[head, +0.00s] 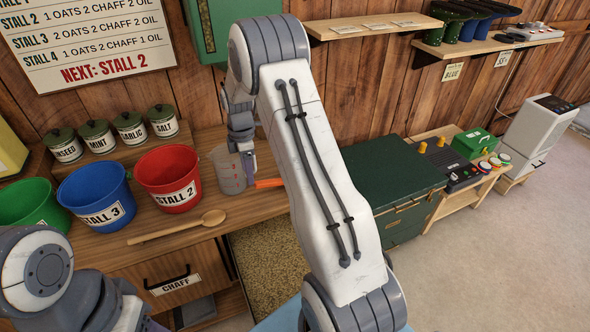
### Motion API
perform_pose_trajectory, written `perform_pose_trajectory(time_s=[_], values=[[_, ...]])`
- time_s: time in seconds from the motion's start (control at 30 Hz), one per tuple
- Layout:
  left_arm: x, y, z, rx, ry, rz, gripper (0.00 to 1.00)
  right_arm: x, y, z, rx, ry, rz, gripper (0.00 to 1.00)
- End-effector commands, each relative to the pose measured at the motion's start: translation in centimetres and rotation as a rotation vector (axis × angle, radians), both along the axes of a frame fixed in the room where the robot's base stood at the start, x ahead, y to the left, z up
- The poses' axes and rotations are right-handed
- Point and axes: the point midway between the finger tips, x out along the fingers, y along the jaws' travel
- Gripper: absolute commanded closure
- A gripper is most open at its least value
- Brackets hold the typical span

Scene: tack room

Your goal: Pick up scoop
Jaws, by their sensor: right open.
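The scoop looks like a grey, see-through measuring cup (228,172) with red marks on its side. An orange handle (269,183) sticks out to its right. It is on the wooden counter, right of the red bucket. My right gripper (246,172) points down at the scoop's right side, close to where the handle begins. It is open, and the arm hides part of the handle's far end. I cannot tell whether the fingers touch the scoop. Of my left arm only links show at the lower left; its gripper is not visible.
Red (169,181), blue (98,197) and green (30,205) buckets stand left of the scoop. A wooden spoon (178,227) lies in front. Several labelled jars (130,128) stand behind. A chaff drawer (172,280) and an open grain bin (262,262) are below. A green chest (390,175) is at right.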

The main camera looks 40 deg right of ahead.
Motion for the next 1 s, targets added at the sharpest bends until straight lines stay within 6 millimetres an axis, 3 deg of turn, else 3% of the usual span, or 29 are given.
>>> perform_pose_trajectory(time_s=[0.03,0.1,0.23,0.5,0.77,1.0], values=[[0.0,0.0,1.0,0.000,0.000,0.000,0.50,0.3,-2.6,-0.6,-0.001,0.006,0.020,0.36],[0.0,0.0,1.3,0.000,0.000,0.000,0.50,0.5,-4.9,-1.6,-0.004,0.009,0.059,0.36],[0.0,0.0,1.7,0.000,0.000,0.000,0.50,0.6,-7.0,-3.0,-0.006,0.010,0.097,0.36],[0.0,0.0,2.9,0.000,0.000,0.001,0.50,0.6,-7.2,-7.0,-0.007,0.011,0.106,0.36],[0.0,0.0,4.0,0.000,0.000,0.001,0.50,0.6,-7.1,-8.9,-0.006,0.011,0.106,0.36],[0.0,0.0,5.7,0.000,0.000,0.002,0.50,0.8,-7.1,-12.1,-0.006,0.010,0.105,0.36]])
